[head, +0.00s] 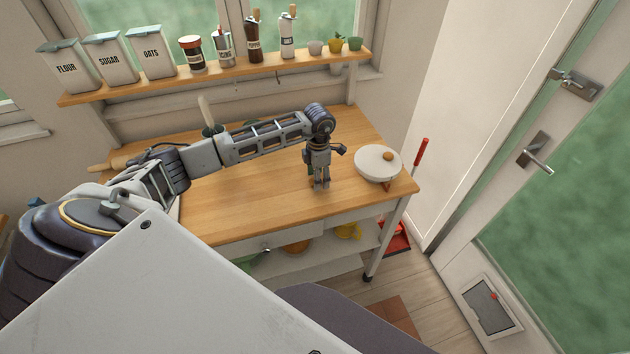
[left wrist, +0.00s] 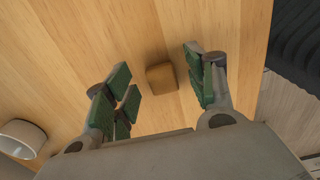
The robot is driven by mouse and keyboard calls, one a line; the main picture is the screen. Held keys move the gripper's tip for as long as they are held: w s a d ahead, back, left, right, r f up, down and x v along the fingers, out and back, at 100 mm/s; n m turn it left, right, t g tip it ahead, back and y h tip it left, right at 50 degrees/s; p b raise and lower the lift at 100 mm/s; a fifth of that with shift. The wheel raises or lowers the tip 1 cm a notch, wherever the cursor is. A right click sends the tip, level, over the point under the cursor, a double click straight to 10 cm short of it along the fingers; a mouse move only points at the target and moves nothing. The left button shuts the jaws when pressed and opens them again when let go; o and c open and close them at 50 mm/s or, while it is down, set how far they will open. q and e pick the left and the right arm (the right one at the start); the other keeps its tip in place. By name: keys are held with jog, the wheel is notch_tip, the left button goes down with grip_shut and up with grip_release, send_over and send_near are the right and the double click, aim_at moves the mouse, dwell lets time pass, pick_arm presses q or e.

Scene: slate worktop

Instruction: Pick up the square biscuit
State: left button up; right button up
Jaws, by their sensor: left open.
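The square biscuit (left wrist: 162,77) is a small tan-brown block lying flat on the wooden worktop in the left wrist view. My left gripper (left wrist: 160,88) is open, with its green-padded fingers on either side of the biscuit in that view and a visible gap to each finger. It looks empty. In the head view my left gripper (head: 319,183) points down over the front right part of the worktop (head: 250,200). I cannot make out the biscuit there; the gripper seems to hide it. My right gripper is not in view.
A rolling pin (head: 108,163) lies at the left end. A white round vessel (left wrist: 22,138) shows in the left wrist view. A shelf (head: 215,80) holds canisters and jars behind.

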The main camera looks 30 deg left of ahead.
pick_arm(q)
jog(key=shift+f, duration=0.3)
jog(key=shift+c, duration=0.3)
jog(key=c, duration=0.8)
